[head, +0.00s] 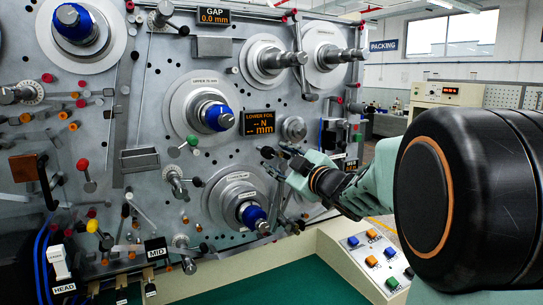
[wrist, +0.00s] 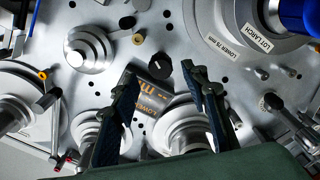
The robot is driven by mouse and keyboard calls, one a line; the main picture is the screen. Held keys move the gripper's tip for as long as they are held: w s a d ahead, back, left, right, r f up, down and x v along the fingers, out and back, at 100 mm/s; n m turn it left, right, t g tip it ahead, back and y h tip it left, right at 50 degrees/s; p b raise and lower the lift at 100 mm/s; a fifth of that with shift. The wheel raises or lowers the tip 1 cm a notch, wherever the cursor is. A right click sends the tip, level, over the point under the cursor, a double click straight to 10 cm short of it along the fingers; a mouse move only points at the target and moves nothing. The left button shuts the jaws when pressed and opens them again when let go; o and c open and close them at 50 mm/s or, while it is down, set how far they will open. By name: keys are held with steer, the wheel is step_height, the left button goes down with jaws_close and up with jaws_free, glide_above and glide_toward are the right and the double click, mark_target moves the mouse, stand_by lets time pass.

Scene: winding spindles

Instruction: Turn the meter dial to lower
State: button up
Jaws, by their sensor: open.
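A small round black knob, which I take to be the meter dial (wrist: 160,65), sits on the grey panel just beside an orange-lettered display (wrist: 155,97). In the head view the dial (head: 267,152) is just below the display marked LOWER FOIL (head: 260,122). My gripper (head: 277,161) reaches in from the right, close to the panel. In the wrist view my gripper (wrist: 159,70) has its two dark fingers apart, with the dial between the tips in the picture. I see no finger clearly touching it, and the remaining depth is hard to judge. The dial's setting is too small to read.
Spindles stick out around the dial: a blue-ended lower one (head: 254,215), a blue-ended upper one (head: 218,117) and a small silver one (head: 293,129). A green-knobbed lever (head: 192,141) stands to the left. A control box (head: 366,250) with buttons is at the lower right.

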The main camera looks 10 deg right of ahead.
steer(key=v, duration=0.6)
steer(key=shift+s, duration=0.25)
